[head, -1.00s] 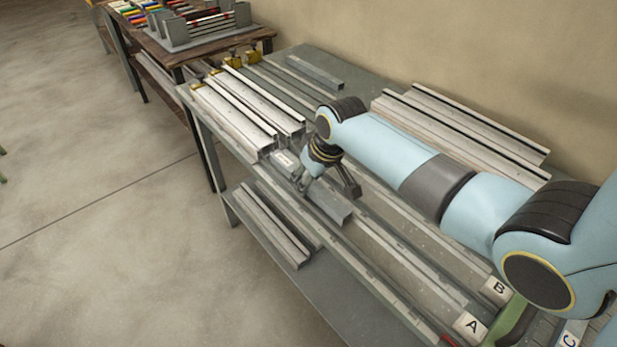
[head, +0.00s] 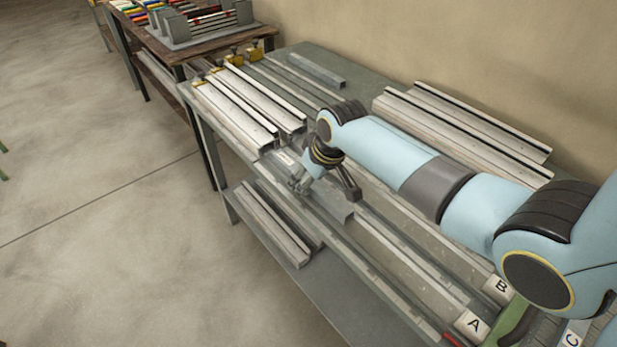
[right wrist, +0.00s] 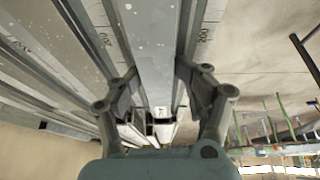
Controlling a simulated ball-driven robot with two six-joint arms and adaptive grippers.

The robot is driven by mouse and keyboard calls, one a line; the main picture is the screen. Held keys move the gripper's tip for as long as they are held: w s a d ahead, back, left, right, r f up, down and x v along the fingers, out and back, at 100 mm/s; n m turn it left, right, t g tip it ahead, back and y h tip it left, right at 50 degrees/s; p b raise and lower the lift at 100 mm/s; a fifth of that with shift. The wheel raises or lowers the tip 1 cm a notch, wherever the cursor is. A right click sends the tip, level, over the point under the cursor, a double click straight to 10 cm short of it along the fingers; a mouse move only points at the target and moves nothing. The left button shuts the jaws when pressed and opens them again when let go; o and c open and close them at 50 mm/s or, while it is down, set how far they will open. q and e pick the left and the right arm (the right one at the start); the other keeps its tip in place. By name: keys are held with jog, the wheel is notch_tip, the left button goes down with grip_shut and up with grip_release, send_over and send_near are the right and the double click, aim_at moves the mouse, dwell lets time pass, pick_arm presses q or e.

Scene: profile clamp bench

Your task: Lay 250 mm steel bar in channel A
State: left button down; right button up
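The grey steel bar (head: 337,208) lies lengthwise in line with channel A (head: 405,265), whose label A (head: 472,325) is at the near end. My right gripper (head: 326,190) is over the bar in the head view, its fingers spread to either side. In the right wrist view the right gripper (right wrist: 156,85) has its fingers apart, with a long grey face (right wrist: 150,40) running between them; I cannot tell whether they touch it. The arm hides part of the bar, and I cannot tell whether it rests fully on the channel floor. My left gripper is not in view.
Channel B (head: 497,288) and label C (head: 573,336) lie to the right. Pale profiles (head: 240,105) lie at the bench's far end, others (head: 460,130) by the wall. More bars (head: 275,228) lie on the lower shelf. A wooden table (head: 205,45) stands beyond.

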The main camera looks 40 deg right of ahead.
jog(key=p+v, duration=0.1)
jog(key=v, duration=1.2)
jog(key=shift+w+r, duration=0.2)
